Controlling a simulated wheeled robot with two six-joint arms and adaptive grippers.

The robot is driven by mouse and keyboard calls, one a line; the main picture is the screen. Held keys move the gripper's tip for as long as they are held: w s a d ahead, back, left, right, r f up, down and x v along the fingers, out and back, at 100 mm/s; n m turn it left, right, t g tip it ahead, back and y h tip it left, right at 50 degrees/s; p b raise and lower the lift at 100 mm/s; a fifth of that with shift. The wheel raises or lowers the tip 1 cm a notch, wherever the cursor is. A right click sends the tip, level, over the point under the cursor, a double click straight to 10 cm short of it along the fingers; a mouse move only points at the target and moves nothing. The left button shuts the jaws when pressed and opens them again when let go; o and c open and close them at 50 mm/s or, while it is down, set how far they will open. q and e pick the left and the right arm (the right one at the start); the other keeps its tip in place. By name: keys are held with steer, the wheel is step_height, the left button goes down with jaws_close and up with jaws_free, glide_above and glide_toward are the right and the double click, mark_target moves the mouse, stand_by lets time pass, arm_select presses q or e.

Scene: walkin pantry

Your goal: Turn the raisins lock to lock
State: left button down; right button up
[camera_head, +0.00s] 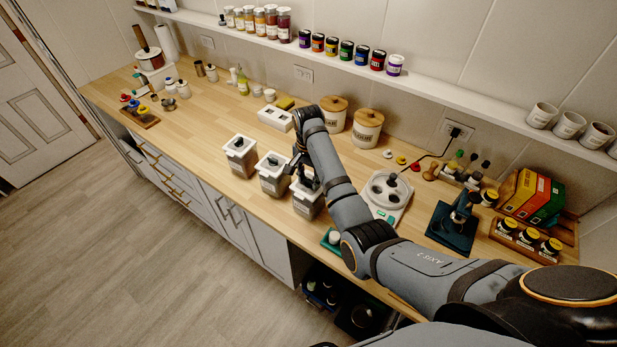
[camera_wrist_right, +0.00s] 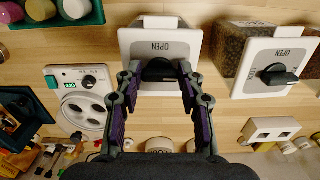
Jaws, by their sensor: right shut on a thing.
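Three clear containers with white lids and black knobs stand in a row along the counter's front: the left one (camera_head: 240,156), the middle one (camera_head: 271,177) and the right one (camera_head: 308,204). I cannot read which label says raisins. My right gripper (camera_head: 307,180) is over the right container. The word OPEN shows on the lid beside the knob. The middle container's lid (camera_wrist_right: 250,82) also reads OPEN, with dark contents below. My left gripper is out of view.
A white scale-like device (camera_head: 388,192) stands right of the containers, with a dark stand (camera_head: 452,226) beyond. Two wood-lidded canisters (camera_head: 366,130) and a white socketed block (camera_head: 275,118) stand behind. A green tray (camera_head: 331,240) lies near the front edge. The counter's left middle is clear.

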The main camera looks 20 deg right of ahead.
mark_target(308, 181)
steer(key=o, duration=1.2)
step_height(308, 181, up, 8)
steer(key=shift+f, duration=0.2)
